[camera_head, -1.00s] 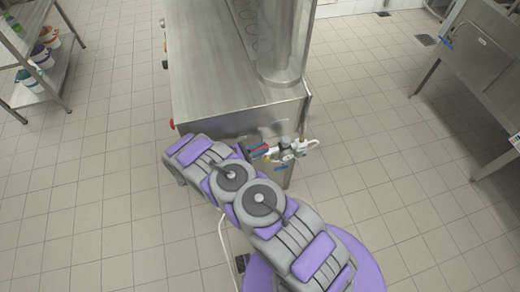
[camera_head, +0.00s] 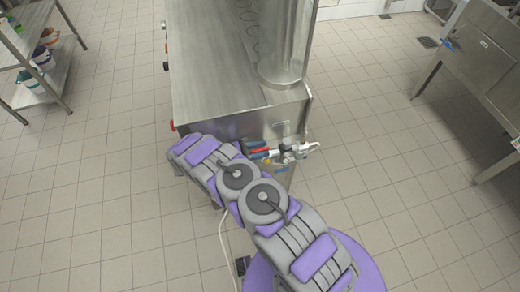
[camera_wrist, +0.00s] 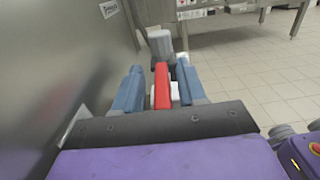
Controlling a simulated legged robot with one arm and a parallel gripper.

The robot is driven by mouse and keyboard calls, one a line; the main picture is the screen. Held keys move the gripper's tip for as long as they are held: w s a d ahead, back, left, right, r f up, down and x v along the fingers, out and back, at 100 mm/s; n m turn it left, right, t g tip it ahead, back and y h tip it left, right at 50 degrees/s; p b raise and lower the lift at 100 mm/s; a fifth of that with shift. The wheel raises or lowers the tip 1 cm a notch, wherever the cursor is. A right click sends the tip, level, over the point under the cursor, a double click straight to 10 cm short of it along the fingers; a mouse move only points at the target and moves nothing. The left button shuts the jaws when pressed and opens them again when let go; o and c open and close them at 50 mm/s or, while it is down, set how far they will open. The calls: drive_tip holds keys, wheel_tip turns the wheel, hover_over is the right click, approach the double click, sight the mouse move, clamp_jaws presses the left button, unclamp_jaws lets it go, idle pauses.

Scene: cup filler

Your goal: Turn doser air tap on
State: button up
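The doser air tap has a red lever handle, which the wrist view shows pointing away between my fingers (camera_wrist: 161,88). A grey cylindrical part (camera_wrist: 160,43) and white fittings are beyond it. In the head view the tap assembly (camera_head: 290,152) sticks out from the machine's end face, with the red handle partly hidden by my gripper (camera_head: 259,150). My gripper (camera_wrist: 160,68) is open, with one blue-grey finger on each side of the handle. A gap shows on the left of the handle; contact on the right is unclear.
The steel machine body (camera_head: 230,75) stands right beside my gripper, and its wall fills the left of the wrist view. A steel table (camera_head: 485,65) is at the right and a shelf rack (camera_head: 50,85) at the left.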

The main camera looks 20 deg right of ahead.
drive_tip(key=a, duration=1.2)
drive_tip(key=shift+p, duration=0.3)
drive_tip(key=shift+w, duration=0.1)
idle(0.6)
drive_tip(key=shift+f, duration=0.1)
